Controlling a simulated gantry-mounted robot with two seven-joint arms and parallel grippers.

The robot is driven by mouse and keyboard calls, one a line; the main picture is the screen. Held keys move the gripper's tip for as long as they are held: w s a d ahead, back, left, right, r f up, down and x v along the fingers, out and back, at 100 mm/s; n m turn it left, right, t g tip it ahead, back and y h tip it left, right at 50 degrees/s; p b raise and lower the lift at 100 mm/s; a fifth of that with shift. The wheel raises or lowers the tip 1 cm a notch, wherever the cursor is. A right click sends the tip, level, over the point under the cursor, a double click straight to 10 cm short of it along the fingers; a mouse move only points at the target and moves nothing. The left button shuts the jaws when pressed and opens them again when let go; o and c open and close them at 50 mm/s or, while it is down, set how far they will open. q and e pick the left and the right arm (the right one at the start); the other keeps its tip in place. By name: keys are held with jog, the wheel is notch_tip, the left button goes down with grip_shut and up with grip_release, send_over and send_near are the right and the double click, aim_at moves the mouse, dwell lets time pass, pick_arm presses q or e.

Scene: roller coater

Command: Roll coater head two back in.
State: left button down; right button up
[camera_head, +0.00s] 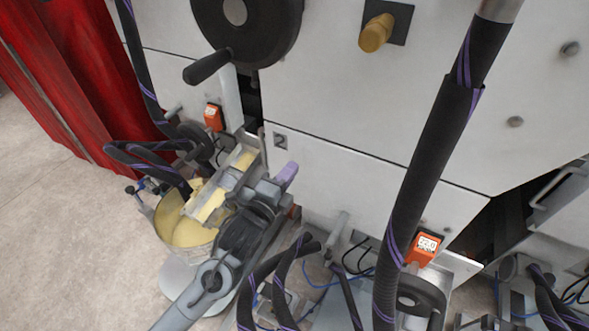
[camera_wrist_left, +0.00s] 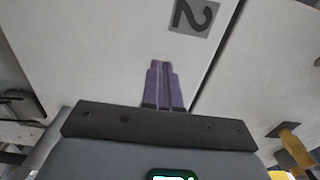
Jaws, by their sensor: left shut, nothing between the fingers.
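Coater head two shows as a white panelled unit (camera_head: 345,185) with a grey "2" label (camera_head: 280,142) at its left edge. The label also shows upside down at the top of the left wrist view (camera_wrist_left: 193,14). My left gripper (camera_head: 287,173) has purple fingers, shut and empty, just below and right of the label. In the left wrist view the shut fingers (camera_wrist_left: 163,85) point at the white panel; whether they touch it I cannot tell. Dark gaps show at both sides of the unit. My right gripper is not in view.
A pot of yellow liquid (camera_head: 188,232) and a yellow-coated tray (camera_head: 212,200) stand at the left. A thick black hose (camera_head: 425,165) crosses the right side. A black handwheel (camera_head: 250,25) is above, and a red curtain (camera_head: 85,90) hangs at the left. Cables and hoses crowd the bottom.

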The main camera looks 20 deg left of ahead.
pick_arm(q)
jog(key=shift+w+d+b, duration=0.2)
jog(key=shift+w+b, duration=0.25)
jog(key=shift+w, duration=0.9)
